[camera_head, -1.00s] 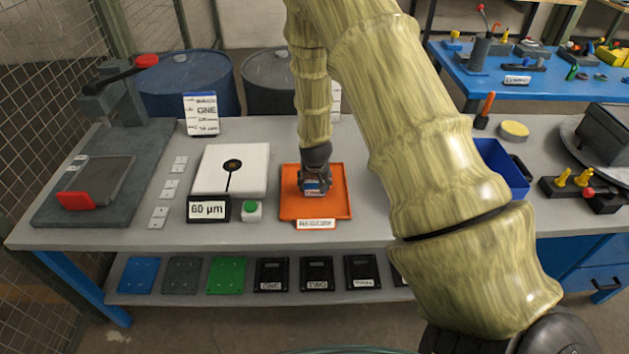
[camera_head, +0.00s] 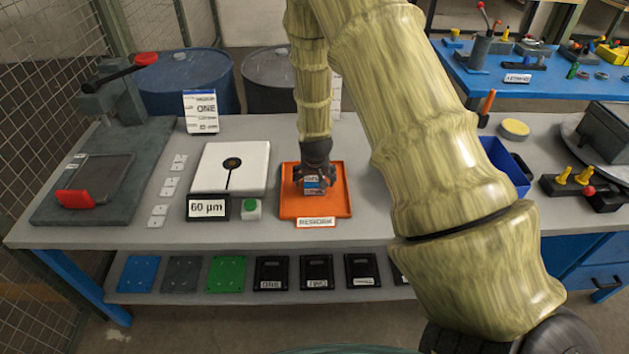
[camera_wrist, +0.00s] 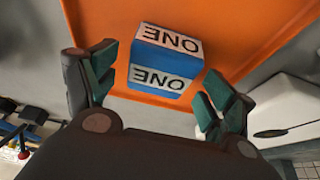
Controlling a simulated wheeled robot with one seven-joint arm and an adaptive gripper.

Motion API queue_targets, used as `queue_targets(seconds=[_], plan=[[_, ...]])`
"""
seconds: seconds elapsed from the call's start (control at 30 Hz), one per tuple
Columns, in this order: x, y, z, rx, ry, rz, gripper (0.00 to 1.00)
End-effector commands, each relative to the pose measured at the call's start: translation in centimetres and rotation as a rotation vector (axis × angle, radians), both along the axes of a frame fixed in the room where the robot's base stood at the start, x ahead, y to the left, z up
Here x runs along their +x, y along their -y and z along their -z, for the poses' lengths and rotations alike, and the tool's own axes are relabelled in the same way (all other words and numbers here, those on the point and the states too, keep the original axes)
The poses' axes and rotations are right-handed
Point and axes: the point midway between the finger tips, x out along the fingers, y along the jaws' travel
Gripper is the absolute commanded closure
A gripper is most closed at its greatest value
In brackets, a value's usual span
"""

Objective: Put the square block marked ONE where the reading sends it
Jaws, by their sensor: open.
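The blue block with white ONE labels (camera_wrist: 163,62) sits in the orange tray labelled REWORK (camera_head: 290,208); the block also shows in the head view (camera_head: 314,187). My gripper (camera_wrist: 152,95) is open. Its two fingers stand apart near the block, one to each side in the wrist view, with visible gaps. The white gauge plate (camera_head: 213,170) with a dark round centre is left of the tray and holds no block. Its display (camera_head: 207,208) reads 60 µm. A green button (camera_head: 251,208) is beside the display. A card stand (camera_head: 202,112) behind carries the word ONE and smaller unreadable lines.
A grey press with a red handle (camera_head: 146,60) stands at the left. A blue bin (camera_head: 508,165) is right of my arm, partly hidden. The lower shelf holds coloured plates and black trays marked ONE (camera_head: 271,272) and TWO (camera_head: 317,272).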

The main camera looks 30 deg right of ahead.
Motion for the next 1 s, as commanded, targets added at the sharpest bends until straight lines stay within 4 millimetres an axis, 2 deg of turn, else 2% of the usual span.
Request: queue_targets(seconds=[0.7, 1.0], plan=[[-2.7, -1.7, -8.0, -0.001, 0.003, 0.0, 0.16], [-3.3, -2.0, -9.5, -0.001, 0.001, 0.0, 0.16]])
